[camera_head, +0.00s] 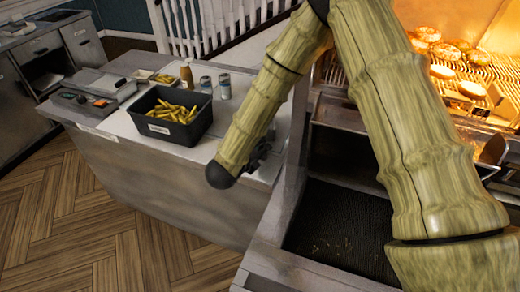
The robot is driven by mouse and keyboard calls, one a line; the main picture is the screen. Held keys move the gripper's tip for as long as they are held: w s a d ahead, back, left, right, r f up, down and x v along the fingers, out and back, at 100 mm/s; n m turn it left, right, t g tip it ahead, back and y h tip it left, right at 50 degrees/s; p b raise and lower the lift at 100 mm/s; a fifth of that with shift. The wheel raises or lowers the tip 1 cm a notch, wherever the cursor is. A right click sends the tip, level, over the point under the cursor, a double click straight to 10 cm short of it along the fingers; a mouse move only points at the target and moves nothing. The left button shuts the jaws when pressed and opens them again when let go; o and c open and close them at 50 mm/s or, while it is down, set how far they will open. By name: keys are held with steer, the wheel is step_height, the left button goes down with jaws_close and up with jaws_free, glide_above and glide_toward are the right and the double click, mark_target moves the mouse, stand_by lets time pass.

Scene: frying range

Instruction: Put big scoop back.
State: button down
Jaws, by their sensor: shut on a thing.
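My gripper (263,152) shows only as a small dark part at the right side of my lower arm link, over the right end of the grey counter. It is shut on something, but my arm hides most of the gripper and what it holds. I cannot make out a big scoop for certain anywhere in view. A metal edge (497,150) shows at the far right beside my arm; I cannot tell what it belongs to.
The grey counter (170,165) bears a black tub (150,122) of fries, two cans (225,86), a sauce bottle (187,75) and scales (108,85). A dark mesh-bottomed basin (340,225) lies right of it. Wood floor is clear at left.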

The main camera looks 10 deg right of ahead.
steer(key=c, duration=1.2)
jaws_free()
steer(key=shift+f, duration=0.1)
steer(key=shift+s, duration=0.1)
steer(key=v, duration=1.2)
